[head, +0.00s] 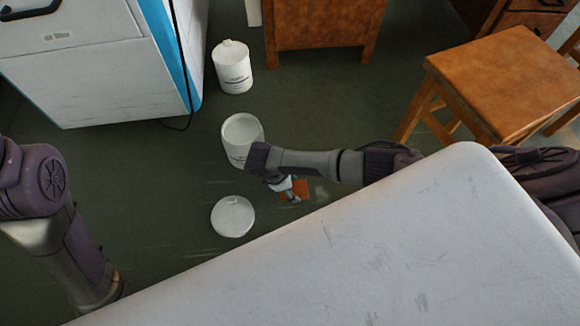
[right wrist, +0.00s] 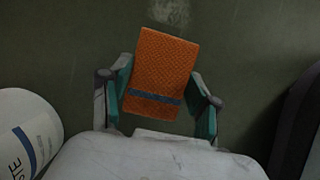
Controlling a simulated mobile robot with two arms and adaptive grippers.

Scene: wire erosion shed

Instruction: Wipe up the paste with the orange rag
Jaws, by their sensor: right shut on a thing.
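The orange rag (head: 294,191) shows low by the floor in the head view. In the right wrist view the rag (right wrist: 164,62) is a textured orange rectangle with a grey-blue band near its lower end. My right gripper (head: 285,187) is shut on it, one finger at each side, also in the wrist view (right wrist: 162,104). A pale, faint smear of paste (head: 321,194) lies on the floor just right of the rag; it also shows beyond the rag's far edge in the wrist view (right wrist: 168,12). I cannot tell whether the rag touches the floor. My left arm is at the left, its gripper out of sight.
An open white tub (head: 238,155) stands beside my right wrist, with a round white lid (head: 232,216) flat on the floor nearby. A lidded tub (head: 232,68) stands farther back. A white tabletop (head: 400,250) fills the front. A wooden stool (head: 505,72) stands right.

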